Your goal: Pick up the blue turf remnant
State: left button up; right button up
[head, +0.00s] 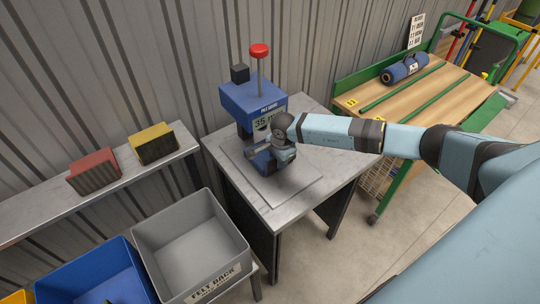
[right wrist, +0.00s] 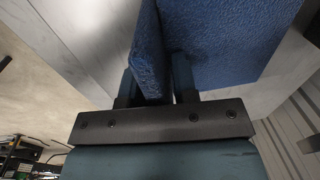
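My right gripper (head: 268,155) is at the blue press, low over its flat grey plate. In the right wrist view its fingers (right wrist: 155,80) stand partly apart with a thin blue, rough-textured slab between them, which looks like the blue turf remnant (right wrist: 149,50). The fingers appear closed on it, though contact on the right finger is hard to see. In the head view a small dark blue part of the remnant (head: 261,163) shows beside the gripper; the rest is hidden. My left gripper is out of view.
The press (head: 252,98) with a red knob stands on a metal table (head: 222,152). A shelf at left holds a red block (head: 94,171) and a yellow block (head: 153,143). Grey (head: 190,240) and blue (head: 95,275) bins stand below. A blue roll (head: 404,68) lies on the wooden cart.

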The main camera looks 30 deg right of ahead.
grip_shut()
jog(key=shift+r, duration=0.1)
jog(key=shift+w+r, duration=0.1)
jog(key=shift+r, duration=0.45)
notch_tip(320, 180, up, 2)
jog(key=shift+r+b, duration=0.1)
jog(key=shift+b, duration=0.5)
jog(key=s+d+b, duration=0.1)
jog(key=s+b, duration=0.1)
jog(key=s, duration=1.6)
jog(key=shift+b, duration=0.3)
